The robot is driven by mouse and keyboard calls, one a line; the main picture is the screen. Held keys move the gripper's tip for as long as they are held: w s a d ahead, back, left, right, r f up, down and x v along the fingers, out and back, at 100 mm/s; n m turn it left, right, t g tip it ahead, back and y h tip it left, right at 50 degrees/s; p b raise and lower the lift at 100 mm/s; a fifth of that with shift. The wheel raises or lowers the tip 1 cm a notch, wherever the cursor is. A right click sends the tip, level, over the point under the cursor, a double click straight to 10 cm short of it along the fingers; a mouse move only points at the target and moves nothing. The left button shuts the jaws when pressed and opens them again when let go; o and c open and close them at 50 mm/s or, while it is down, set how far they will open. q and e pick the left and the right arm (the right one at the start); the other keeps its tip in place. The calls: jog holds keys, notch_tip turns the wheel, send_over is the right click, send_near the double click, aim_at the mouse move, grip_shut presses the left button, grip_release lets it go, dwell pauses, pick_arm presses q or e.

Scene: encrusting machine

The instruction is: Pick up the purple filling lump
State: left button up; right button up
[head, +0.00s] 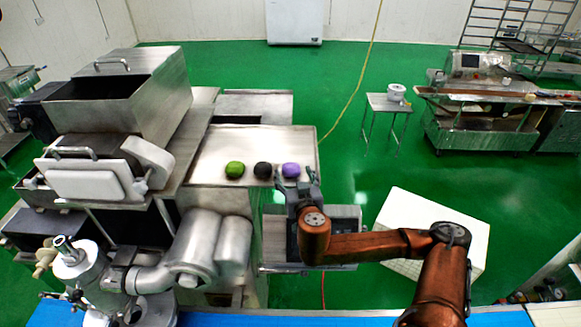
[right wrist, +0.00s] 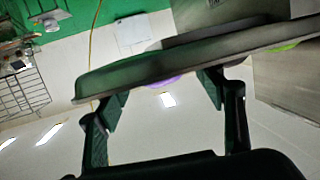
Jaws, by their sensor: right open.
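The purple filling lump (head: 291,170) sits on a metal tray (head: 215,150), at the right end of a row with a black lump (head: 263,170) and a green lump (head: 234,170). My right gripper (head: 296,184) is just in front of the purple lump at the tray's near right part; whether they touch cannot be told. In the right wrist view, the right gripper (right wrist: 162,90) is open, its fingers apart. A sliver of the purple lump (right wrist: 165,81) shows between them, mostly hidden by the dark tray edge (right wrist: 130,80). My left gripper is not in view.
The steel encrusting machine (head: 150,100) stands left of the tray. A small table with a white pot (head: 396,92) stands farther back. A white block (head: 405,212) lies at the right. Green floor is open right of the tray.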

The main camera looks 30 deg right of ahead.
aim_at(292, 171)
jog(key=x, duration=0.1)
jog(key=p+x, duration=0.1)
jog(key=shift+w+r, duration=0.2)
jog(key=shift+w, duration=0.2)
jog(key=shift+w+d+f, duration=0.15)
jog(key=shift+w+d, duration=0.05)
jog(key=shift+w, duration=0.15)
jog(key=shift+w+f, duration=0.1)
jog(key=shift+f, duration=0.05)
jog(key=c, duration=1.3)
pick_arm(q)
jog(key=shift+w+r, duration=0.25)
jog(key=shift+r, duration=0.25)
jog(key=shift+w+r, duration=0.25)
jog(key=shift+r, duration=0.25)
